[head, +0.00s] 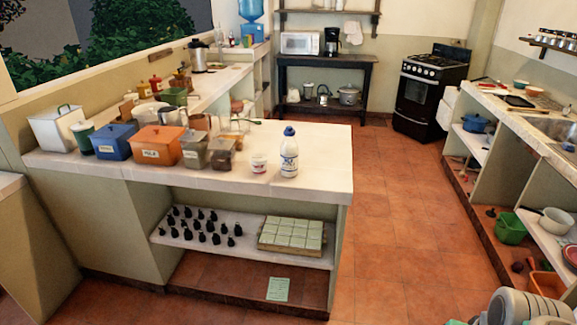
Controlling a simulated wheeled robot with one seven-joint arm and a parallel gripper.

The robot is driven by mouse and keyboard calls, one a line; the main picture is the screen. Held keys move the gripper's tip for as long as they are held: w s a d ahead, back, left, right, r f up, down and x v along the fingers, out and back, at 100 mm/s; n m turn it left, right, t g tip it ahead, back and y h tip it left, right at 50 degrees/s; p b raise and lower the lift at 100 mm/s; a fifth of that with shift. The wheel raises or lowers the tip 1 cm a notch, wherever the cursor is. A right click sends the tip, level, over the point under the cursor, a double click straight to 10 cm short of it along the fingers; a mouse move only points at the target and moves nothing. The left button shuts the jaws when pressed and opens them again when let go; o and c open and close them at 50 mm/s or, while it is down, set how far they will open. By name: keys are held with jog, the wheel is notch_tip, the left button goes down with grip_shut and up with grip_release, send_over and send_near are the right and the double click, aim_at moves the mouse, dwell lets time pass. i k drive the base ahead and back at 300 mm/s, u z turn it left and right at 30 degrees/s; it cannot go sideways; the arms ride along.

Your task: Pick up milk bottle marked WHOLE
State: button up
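A white milk bottle (289,158) with a blue cap stands upright on the pale counter (325,170), close to its front edge and right of its middle. It has blue print on its front, too small to read for certain. My gripper's fingers are not in view. Part of my own arm shows at the bottom right corner, well apart from the bottle.
A small white cup (259,164) stands just left of the bottle. Further left are jars, an orange box (157,146) and a blue box (112,142). The counter right of the bottle is clear. Open tiled floor (385,220) lies between this counter and the sink counter.

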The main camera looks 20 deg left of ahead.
aim_at(290, 148)
jog(key=u, duration=0.2)
jog(key=i, duration=0.5)
jog(key=u, duration=1.35)
jog(key=i, duration=1.25)
jog(key=u, duration=1.15)
